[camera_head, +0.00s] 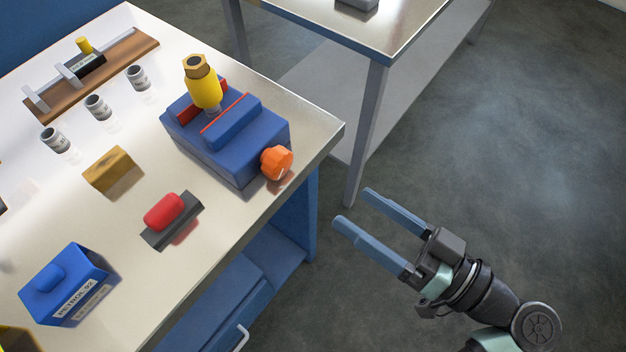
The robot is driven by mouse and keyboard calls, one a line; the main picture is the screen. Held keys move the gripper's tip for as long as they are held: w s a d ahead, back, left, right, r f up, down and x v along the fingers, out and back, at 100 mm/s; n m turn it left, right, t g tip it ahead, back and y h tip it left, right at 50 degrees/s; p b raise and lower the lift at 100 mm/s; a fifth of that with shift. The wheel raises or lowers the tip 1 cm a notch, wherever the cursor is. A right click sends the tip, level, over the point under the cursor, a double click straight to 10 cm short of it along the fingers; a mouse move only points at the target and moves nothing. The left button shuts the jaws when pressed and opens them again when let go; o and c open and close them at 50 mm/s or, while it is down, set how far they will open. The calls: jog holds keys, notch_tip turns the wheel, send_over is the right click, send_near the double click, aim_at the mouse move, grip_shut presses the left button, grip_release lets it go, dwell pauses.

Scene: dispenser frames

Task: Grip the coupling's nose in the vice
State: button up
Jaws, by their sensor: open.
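The blue vice (238,160) sits near the right corner of the workbench, with red jaw linings and an orange knob (277,162) on its front right side. The coupling (204,92) has a yellow body and a brass hex top. It stands nearly upright over the vice, its grey nose (212,109) pointing down between the jaws. I cannot tell whether both jaws touch the nose; its lower end is hidden. My gripper (352,207) is open and empty, beyond the bench's right edge, to the right of and below the knob in the picture.
On the bench (245,215) are a red object on a dark base (165,212), a brass-coloured block (112,170), a blue PETROL box (68,284), several small grey cylinders (97,107) and a wooden rack (130,52). A second table (372,68) stands behind. Floor around my gripper is clear.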

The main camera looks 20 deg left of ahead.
aim_at(284, 166)
jog(key=w+a+n+b, duration=0.1)
jog(key=a+b, duration=0.2)
jog(key=b, duration=0.1)
jog(key=w+a+n+b, duration=0.1)
jog(key=a+n+b, duration=0.1)
jog(key=a+b, duration=0.2)
jog(key=w+a+n+b, duration=0.1)
jog(key=a+b, duration=0.3)
jog(key=b, duration=0.1)
jog(key=shift+w+a+f+n, duration=0.1)
jog(key=shift+w+f+n, duration=0.1)
jog(key=shift+f+n, duration=0.1)
jog(key=shift+c, duration=0.2)
jog(key=c, duration=1.3)
jog(key=m+p, duration=0.2)
jog(key=shift+r+p, duration=0.3)
jog(key=shift+f+m+p, duration=0.1)
jog(key=shift+m+p, duration=0.7)
jog(key=shift+m, duration=0.1)
jog(key=shift+f+m, duration=0.2)
jog(key=shift+m, duration=0.2)
